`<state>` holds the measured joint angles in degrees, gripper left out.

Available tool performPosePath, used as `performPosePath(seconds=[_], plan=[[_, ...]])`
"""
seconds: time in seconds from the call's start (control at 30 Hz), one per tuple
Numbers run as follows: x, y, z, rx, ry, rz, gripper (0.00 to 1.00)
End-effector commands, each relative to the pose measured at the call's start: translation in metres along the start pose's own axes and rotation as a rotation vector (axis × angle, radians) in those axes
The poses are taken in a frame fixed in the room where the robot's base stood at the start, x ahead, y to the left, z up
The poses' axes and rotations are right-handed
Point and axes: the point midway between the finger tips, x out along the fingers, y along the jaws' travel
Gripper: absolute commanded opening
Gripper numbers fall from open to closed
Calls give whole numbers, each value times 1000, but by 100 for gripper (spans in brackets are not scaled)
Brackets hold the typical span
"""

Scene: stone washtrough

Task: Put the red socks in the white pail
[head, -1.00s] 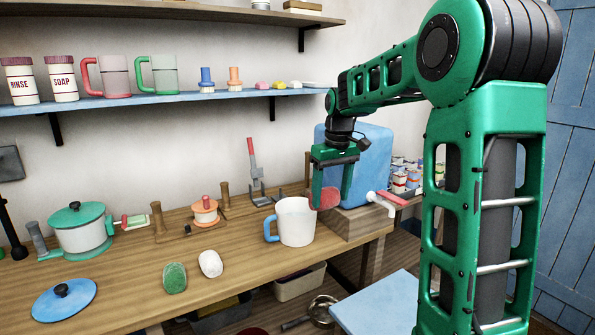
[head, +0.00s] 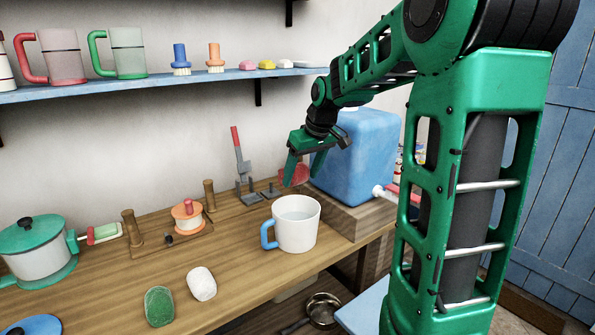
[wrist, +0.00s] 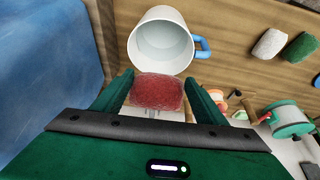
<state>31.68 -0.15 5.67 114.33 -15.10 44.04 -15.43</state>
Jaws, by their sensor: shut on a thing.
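My gripper (head: 303,172) is shut on the red socks (head: 294,174), a rounded red bundle. In the wrist view the red socks (wrist: 157,91) sit between the two green fingers. The white pail (head: 297,232), with a blue handle on its left, stands upright on the wooden worktop. My gripper and the socks are above the pail's rim in the head picture, apart from it. The wrist view shows the white pail (wrist: 160,42) just beyond the socks, its open mouth towards the camera and nothing seen inside.
A blue tank (head: 358,150) with a red-handled tap stands close right of the pail. White (head: 201,284) and green (head: 158,306) rounded bundles lie at the front left. A spool stand (head: 188,215) and a red-handled upright tool (head: 240,160) stand behind. The wall shelf (head: 160,84) is above.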

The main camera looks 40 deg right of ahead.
Motion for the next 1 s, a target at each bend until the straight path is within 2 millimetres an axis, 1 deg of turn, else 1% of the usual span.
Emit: performPosePath(seconds=[0.7,1.0], plan=[[67,3,30,3,-2,1,43],[88,2,38,3,-1,1,43]])
